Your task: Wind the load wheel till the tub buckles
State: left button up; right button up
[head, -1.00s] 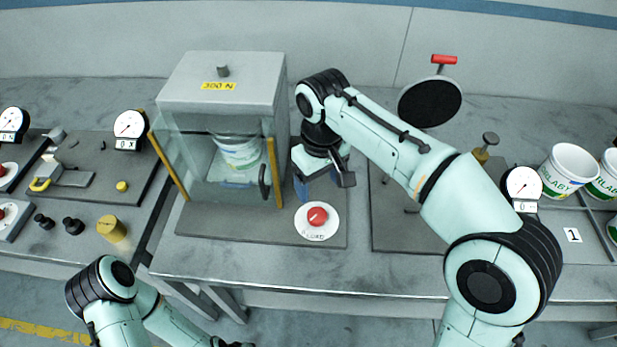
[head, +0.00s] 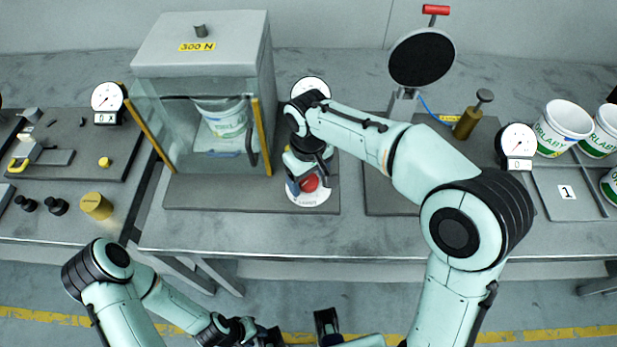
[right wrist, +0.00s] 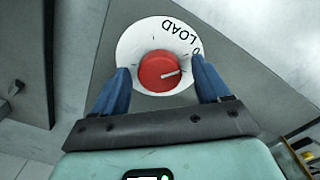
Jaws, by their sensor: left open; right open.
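The load wheel is a red knob (head: 310,183) with a pale pointer line, on a white disc marked LOAD (head: 312,199). In the right wrist view the knob (right wrist: 158,72) lies between the two blue fingertips of my open right gripper (right wrist: 162,80); whether they touch it I cannot tell. In the head view my right gripper (head: 303,180) partly covers the disc. The white and green tub (head: 226,122) stands upright inside the grey press cabinet (head: 200,60) labelled 300 N, behind clear panels. My left gripper (head: 266,336) is low at the bottom edge, open, away from the table.
A round gauge (head: 311,88) behind the cabinet's right side is partly hidden by my right arm. A black round plate on a stand (head: 422,58), a brass plunger (head: 467,122) and more tubs (head: 562,130) stand to the right. Another bench with small parts is left.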

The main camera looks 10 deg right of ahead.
jog(key=shift+f, duration=0.2)
jog(key=c, duration=1.1)
jog(key=shift+o, duration=0.2)
